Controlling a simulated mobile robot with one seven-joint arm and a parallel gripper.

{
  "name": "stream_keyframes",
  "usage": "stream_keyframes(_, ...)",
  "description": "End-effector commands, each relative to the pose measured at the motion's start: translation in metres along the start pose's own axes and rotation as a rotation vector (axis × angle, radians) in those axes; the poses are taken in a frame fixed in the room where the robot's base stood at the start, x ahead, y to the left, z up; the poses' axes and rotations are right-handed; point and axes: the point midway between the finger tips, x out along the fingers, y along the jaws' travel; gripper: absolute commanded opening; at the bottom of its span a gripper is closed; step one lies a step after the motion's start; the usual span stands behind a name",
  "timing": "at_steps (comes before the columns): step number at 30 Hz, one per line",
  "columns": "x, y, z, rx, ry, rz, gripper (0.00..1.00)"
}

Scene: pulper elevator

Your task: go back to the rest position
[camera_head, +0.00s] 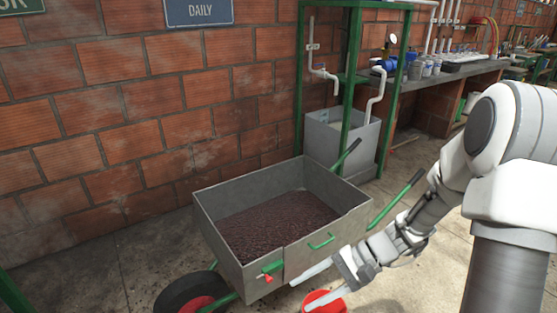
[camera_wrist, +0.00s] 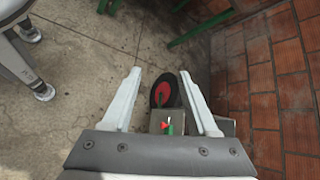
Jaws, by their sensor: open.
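My gripper (camera_head: 308,288) is in front of the wheelbarrow, low at its near side, in the head view. Its two pale fingers stand apart with nothing between them, and the wrist view also shows the gripper (camera_wrist: 160,73) open. The grey wheelbarrow (camera_head: 335,232) holds a dark reddish-brown load (camera_head: 275,228).
A brick wall (camera_head: 130,135) runs behind the wheelbarrow. A green frame (camera_head: 347,95) with a grey tank (camera_head: 338,145) stands at the back. Bare concrete floor (camera_head: 120,270) lies left of the wheelbarrow.

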Motion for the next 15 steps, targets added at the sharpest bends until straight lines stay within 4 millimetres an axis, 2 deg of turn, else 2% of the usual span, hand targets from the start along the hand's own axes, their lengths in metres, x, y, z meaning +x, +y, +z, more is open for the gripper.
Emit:
stream_keyframes(3,-0.014,-0.004,0.021,-0.094,0.062,0.109,0.59)
stream_keyframes(15,-0.065,-0.005,0.083,-0.376,0.309,0.418,0.59)
